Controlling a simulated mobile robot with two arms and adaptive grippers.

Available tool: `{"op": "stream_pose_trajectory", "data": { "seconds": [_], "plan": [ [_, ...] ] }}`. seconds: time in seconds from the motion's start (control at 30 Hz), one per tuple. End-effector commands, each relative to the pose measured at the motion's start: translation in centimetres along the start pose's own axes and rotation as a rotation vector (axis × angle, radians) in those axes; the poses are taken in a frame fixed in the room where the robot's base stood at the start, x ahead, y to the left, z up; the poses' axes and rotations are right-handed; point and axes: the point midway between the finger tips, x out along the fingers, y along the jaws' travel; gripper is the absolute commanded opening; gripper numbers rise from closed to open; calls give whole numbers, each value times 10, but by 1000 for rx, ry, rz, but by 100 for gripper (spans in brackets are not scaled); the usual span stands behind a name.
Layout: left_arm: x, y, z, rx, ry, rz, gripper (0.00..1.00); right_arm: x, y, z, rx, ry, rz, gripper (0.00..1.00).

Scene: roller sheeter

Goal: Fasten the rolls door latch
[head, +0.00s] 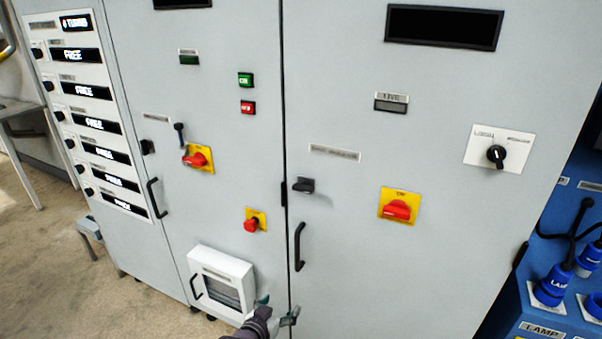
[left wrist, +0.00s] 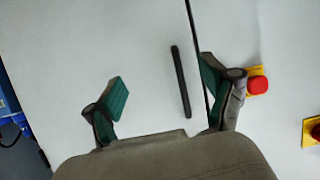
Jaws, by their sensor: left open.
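A black latch (head: 303,185) sits on the right cabinet door, close to the door seam and below a label too small to read. A similar black latch (head: 147,147) sits on the left cabinet door. I cannot tell from the labels which is the rolls latch. My left gripper (head: 278,308) is at the bottom, well below the right door's latch, open and empty. In the left wrist view my left gripper (left wrist: 163,88) has its fingers apart, with a black bar handle (left wrist: 180,82) on the door face beyond them. No latch shows there. My right gripper is out of view.
The right door's handle (head: 299,246) stands out between latch and gripper. A white box (head: 220,280) juts out left of my gripper. A red emergency button (head: 252,224) and red rotary switches (head: 398,208) protrude nearby. Blue sockets (head: 551,286) are at far right.

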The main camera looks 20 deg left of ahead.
Motion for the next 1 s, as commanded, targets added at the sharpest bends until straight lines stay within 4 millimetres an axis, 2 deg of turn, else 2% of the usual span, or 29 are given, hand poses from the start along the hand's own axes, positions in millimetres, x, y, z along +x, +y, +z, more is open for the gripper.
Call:
{"op": "stream_pose_trajectory", "data": {
  "seconds": [0.03,0.1,0.2,0.3,0.43,0.57,1.0],
  "plan": [
    [-12,-2,-64,2,87,1,83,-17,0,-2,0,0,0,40],
    [-27,-5,-128,7,189,3,83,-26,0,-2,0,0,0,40],
    [-50,-7,-194,16,300,6,83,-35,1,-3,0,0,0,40],
    [-68,-8,-233,24,370,9,83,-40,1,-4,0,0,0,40],
    [-75,-8,-252,30,406,9,83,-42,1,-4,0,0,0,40],
    [-64,-8,-258,28,407,10,83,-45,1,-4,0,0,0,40],
    [16,-6,-292,29,406,10,83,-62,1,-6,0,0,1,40]
  ]
}}
